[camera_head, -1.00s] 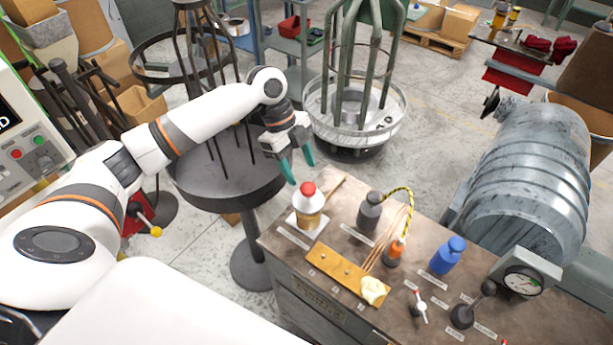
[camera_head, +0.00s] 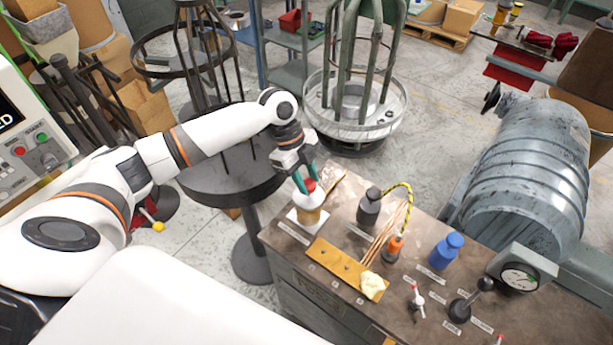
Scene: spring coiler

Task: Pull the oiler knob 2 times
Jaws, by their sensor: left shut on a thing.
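My right gripper is not in view.
The bench top (camera_head: 335,235) also holds a dark grey bottle (camera_head: 369,208), an orange-capped tool (camera_head: 393,247), a blue bottle (camera_head: 446,251), a wooden board (camera_head: 340,266) with a pale rag (camera_head: 373,284), and a black-knobbed lever (camera_head: 467,303). A grey round table (camera_head: 225,190) stands left.

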